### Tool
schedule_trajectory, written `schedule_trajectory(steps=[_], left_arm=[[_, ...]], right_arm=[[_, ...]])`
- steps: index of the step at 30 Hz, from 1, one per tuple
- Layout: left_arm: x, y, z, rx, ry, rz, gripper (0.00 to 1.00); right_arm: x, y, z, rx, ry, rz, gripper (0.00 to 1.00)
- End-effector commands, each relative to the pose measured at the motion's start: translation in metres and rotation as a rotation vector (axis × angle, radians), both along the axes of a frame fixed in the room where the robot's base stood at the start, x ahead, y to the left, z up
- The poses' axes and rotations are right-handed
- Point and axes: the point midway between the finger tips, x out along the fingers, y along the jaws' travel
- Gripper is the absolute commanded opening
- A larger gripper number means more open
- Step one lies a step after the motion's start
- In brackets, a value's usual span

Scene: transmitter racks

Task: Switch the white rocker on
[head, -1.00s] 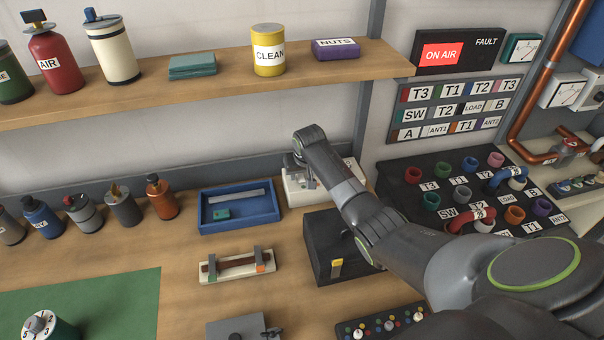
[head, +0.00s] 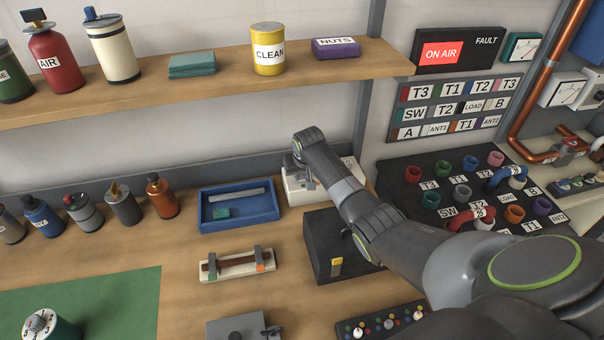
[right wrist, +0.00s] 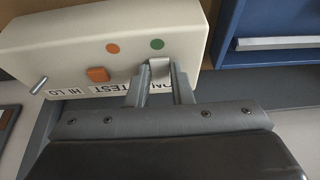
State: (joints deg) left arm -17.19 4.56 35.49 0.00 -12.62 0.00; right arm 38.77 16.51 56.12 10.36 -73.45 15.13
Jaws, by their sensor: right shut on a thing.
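The white rocker (right wrist: 160,68) is a small pale lever on the face of a cream test box (right wrist: 75,45), just below a green dot in the right wrist view. My right gripper (right wrist: 158,82) has its two fingers shut on the rocker, one at each side. In the head view the right gripper (head: 303,177) reaches down over the cream box (head: 293,197) at the back of the bench; my arm and fingers hide the rocker there. Its on or off position cannot be told. My left gripper is not in view.
An orange rocker (right wrist: 97,74) and an orange dot sit beside the white one. A blue tray (head: 238,226) stands left of the box, a black box (head: 325,262) in front. The shelf (head: 200,93) overhangs behind.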

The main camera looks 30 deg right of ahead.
Motion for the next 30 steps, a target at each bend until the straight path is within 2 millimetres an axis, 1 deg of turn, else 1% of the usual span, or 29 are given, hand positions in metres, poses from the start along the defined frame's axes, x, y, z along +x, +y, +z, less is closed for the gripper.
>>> schedule_trajectory(steps=[8, 19, 30], left_arm=[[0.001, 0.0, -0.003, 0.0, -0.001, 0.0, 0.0], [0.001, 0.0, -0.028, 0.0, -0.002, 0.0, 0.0], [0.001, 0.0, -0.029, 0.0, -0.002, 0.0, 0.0]], right_arm=[[0.005, -0.001, 0.002, 0.027, 0.108, 0.0, 0.0], [0.01, -0.003, 0.001, 0.068, 0.261, -0.001, 0.0], [0.01, -0.002, 0.005, 0.074, 0.281, 0.0, 0.0]])
